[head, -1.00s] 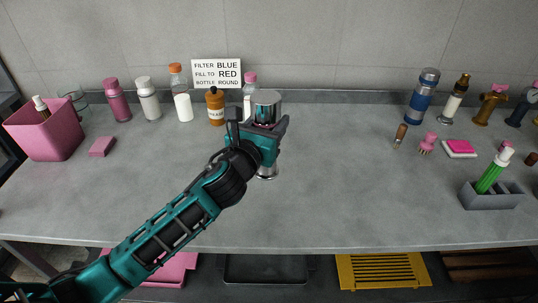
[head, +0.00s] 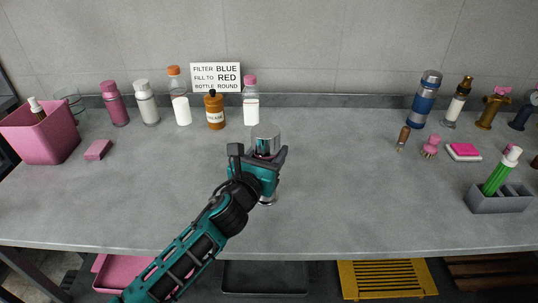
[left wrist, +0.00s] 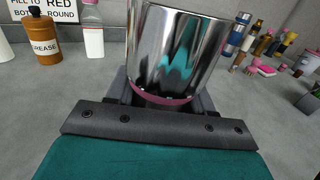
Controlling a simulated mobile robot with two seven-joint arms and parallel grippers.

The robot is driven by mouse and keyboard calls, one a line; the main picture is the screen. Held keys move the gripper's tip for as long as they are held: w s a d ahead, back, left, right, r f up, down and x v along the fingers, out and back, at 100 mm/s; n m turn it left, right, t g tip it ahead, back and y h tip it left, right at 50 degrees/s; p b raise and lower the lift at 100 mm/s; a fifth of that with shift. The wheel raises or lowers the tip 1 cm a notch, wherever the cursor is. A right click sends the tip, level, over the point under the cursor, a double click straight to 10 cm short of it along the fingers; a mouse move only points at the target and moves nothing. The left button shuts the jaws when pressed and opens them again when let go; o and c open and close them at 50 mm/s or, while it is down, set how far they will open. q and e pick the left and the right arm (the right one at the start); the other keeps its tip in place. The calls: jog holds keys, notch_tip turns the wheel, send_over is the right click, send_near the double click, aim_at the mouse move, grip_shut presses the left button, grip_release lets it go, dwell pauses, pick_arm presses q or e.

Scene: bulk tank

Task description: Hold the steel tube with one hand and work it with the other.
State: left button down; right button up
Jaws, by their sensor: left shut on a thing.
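The steel tube (head: 265,143) is a shiny, upright cylinder over the middle of the grey bench. My left gripper (head: 265,163) is shut around it from the front. The tube's upper part shows above the jaws and a bit of its lower end shows below them; its middle is hidden. I cannot tell whether its foot touches the bench. In the left wrist view the tube (left wrist: 178,50) fills the middle, with a pinkish band low on it just above the gripper's dark edge. My right gripper is in neither view.
A brown grease bottle (head: 214,110) and other bottles line the back left, below a sign (head: 216,77). A pink bin (head: 38,135) stands far left. A blue flask (head: 426,98), brushes and a grey holder (head: 500,200) with a green item stand right. The bench's front middle is clear.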

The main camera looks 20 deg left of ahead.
pick_arm(q)
jog(key=shift+f, duration=0.1)
jog(key=shift+c, duration=2.2)
grip_release()
jog(key=shift+r, duration=0.3)
jog(key=s+a, duration=0.1)
jog(key=s, duration=1.1)
jog(key=shift+a, duration=0.2)
jog(key=shift+f, duration=0.1)
